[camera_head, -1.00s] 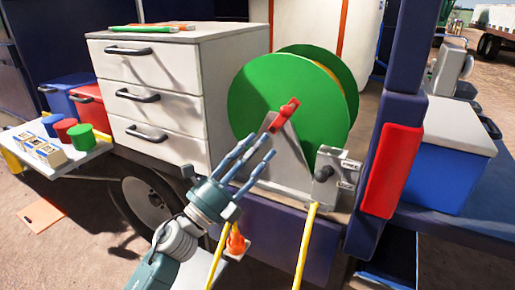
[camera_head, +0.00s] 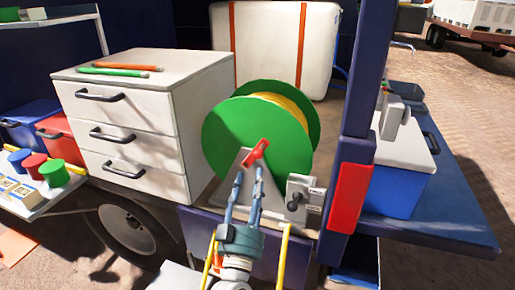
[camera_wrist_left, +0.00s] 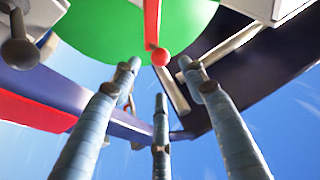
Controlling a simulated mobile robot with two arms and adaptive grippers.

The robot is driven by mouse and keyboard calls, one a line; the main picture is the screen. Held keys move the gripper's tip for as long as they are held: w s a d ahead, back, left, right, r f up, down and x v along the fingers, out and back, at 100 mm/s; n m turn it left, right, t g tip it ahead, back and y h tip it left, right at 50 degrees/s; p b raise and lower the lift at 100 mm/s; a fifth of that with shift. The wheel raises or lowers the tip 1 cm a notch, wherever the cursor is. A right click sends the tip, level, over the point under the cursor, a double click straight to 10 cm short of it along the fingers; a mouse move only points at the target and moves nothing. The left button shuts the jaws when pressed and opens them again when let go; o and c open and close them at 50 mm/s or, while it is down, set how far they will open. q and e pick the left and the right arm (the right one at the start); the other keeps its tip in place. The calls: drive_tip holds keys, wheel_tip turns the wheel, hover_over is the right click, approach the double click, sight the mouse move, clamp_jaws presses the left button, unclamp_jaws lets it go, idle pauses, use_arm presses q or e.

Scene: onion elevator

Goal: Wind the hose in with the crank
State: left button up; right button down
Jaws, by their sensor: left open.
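The green reel (camera_head: 225,135) stands on the truck bed with yellow hose (camera_head: 285,100) wound between its flanges. The red crank (camera_head: 258,151) is at the reel's centre; in the left wrist view its red arm (camera_wrist_left: 152,22) ends in a round knob. My left gripper (camera_head: 247,172) is open and empty. Its fingers point up toward the crank, with the fingertips just below it. In the wrist view the knob appears above and between the fingertips (camera_wrist_left: 160,78); contact cannot be told. A yellow length of hose (camera_head: 283,258) hangs down from beside the lever box. My right gripper is out of view.
The grey lever box (camera_head: 300,187) with a dark knob stands right of the reel. A white drawer cabinet (camera_head: 150,125) is at left, a red-padded post (camera_head: 350,198) at right. A blue cooler (camera_head: 398,190) stands beyond the post.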

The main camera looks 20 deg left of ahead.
sight(257, 158)
use_arm(q)
drive_tip(key=x, duration=0.9)
drive_tip(key=shift+w+r, duration=0.1)
drive_tip(key=shift+w, duration=0.15)
clamp_jaws()
